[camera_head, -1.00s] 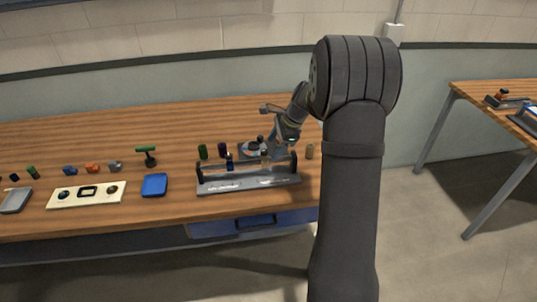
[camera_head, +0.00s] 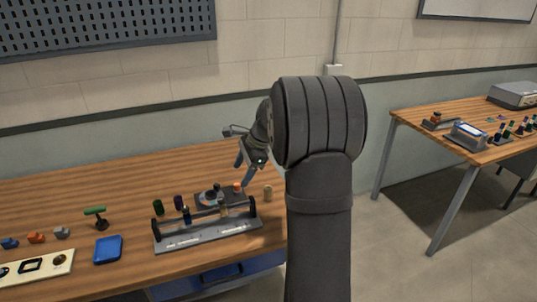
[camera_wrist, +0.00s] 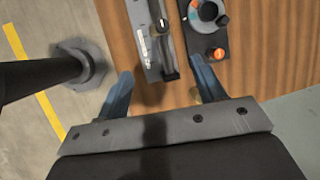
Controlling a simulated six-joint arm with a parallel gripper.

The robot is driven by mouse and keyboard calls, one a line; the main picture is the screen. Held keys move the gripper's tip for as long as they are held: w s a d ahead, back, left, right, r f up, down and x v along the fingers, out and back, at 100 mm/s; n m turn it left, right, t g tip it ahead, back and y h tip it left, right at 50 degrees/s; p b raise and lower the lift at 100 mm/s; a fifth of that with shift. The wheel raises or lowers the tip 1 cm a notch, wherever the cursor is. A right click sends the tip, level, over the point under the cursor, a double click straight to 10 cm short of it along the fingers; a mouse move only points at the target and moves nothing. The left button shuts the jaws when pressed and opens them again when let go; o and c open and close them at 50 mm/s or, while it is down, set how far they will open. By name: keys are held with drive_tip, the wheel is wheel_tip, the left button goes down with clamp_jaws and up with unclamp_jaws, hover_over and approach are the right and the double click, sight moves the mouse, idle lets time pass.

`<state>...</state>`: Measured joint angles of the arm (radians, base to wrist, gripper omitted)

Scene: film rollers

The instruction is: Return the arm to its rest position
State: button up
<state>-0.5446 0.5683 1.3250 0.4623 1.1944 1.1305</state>
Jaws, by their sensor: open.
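My gripper (camera_head: 246,168) hangs above the back right part of the wooden table (camera_head: 60,190), its blue fingers pointing down. In the wrist view my gripper (camera_wrist: 160,92) is open, with its two blue fingers wide apart and nothing held between them. Below it are a grey rack (camera_wrist: 146,40) and a dark device with a round dial and an orange knob (camera_wrist: 215,53).
The grey rack (camera_head: 208,238) and the dial device (camera_head: 233,198) stand near the table's right end. A second table (camera_head: 460,160) stands at the right.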

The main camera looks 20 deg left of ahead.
sight(223, 205)
drive_tip(key=x, duration=1.7)
drive_tip(key=shift+a+f, duration=0.15)
drive_tip(key=shift+a, duration=0.05)
